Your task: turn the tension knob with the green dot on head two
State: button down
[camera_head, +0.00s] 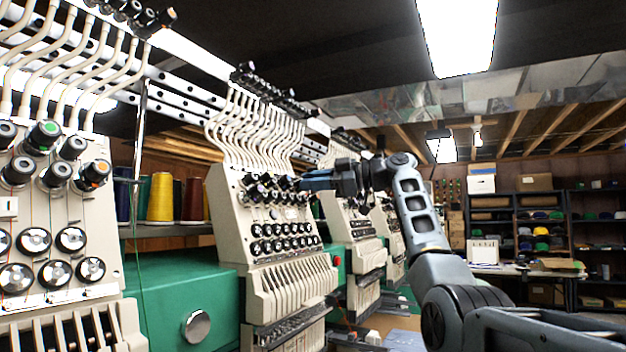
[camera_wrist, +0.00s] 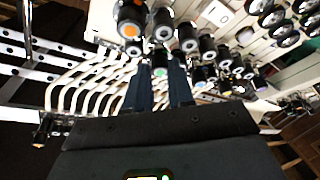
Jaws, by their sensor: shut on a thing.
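Head two (camera_head: 229,214) is the cream embroidery head in the middle of the head-camera view, with a row of black tension knobs near its top. My gripper (camera_head: 306,183) reaches in from the right to the right end of these knobs. In the wrist view the tension knob with the green dot (camera_wrist: 160,71) sits between the two fingertips of my gripper (camera_wrist: 161,80), which are shut on it. The fingers hide the knob's sides, and I cannot make it out in the head view. A black knob with an orange dot (camera_wrist: 130,29) stands close by in the wrist view.
Several other black knobs crowd around the fingers. Pale thread tubes (camera_head: 262,128) rise above head two. A nearer head (camera_head: 100,207) with its own green-dot knob (camera_head: 43,136) stands at the left. Thread cones (camera_head: 161,198) stand between the heads, above a green housing (camera_head: 180,285).

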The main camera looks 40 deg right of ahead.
dwell(0.3)
jog(key=c, duration=1)
grip_release()
jog(key=shift+o, duration=0.2)
jog(key=b+v, duration=0.1)
jog(key=v, duration=0.6)
jog(key=shift+s+d+b, duration=0.25)
jog(key=shift+s+b, duration=0.1)
jog(key=shift+r, duration=0.1)
